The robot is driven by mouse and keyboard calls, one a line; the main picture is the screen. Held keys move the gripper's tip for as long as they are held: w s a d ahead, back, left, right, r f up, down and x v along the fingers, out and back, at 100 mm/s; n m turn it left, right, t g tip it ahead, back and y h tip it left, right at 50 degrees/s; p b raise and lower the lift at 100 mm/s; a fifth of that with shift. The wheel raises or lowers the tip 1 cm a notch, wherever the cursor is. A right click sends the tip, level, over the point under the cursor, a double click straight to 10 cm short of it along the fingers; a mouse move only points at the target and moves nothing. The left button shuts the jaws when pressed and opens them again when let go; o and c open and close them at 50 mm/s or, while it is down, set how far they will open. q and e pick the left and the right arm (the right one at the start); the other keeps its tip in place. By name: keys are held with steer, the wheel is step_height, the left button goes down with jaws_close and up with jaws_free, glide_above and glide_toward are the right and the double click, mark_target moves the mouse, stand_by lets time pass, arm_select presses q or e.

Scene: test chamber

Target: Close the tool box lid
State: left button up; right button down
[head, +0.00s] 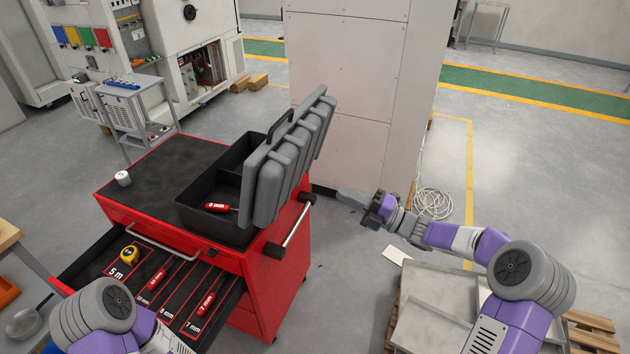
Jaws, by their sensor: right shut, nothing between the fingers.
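The black tool box (205,188) sits on top of the red tool cabinet, near its right side. Its grey ribbed lid (283,165) stands open and upright along the right side of the box, leaning slightly outward. A red-handled screwdriver (217,207) lies inside the box. My right gripper (347,196) is shut and empty, to the right of the lid and apart from it, beyond the cabinet's side handle. My left arm shows at the lower left, but its gripper is out of view.
The red cabinet (272,262) has an open top drawer (150,262) holding a yellow tape measure (130,253) and red-handled tools. A side handle (290,228) sticks out on the right. A white roll (123,178) stands on the cabinet top. A tall pale cabinet (340,85) is behind.

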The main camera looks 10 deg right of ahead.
mark_target(288, 167)
steer(key=p+x, duration=0.2)
steer(key=x, duration=1.1)
steer(key=shift+w+a, duration=0.15)
steer(key=shift+a, duration=0.15)
steer(key=shift+r, duration=0.2)
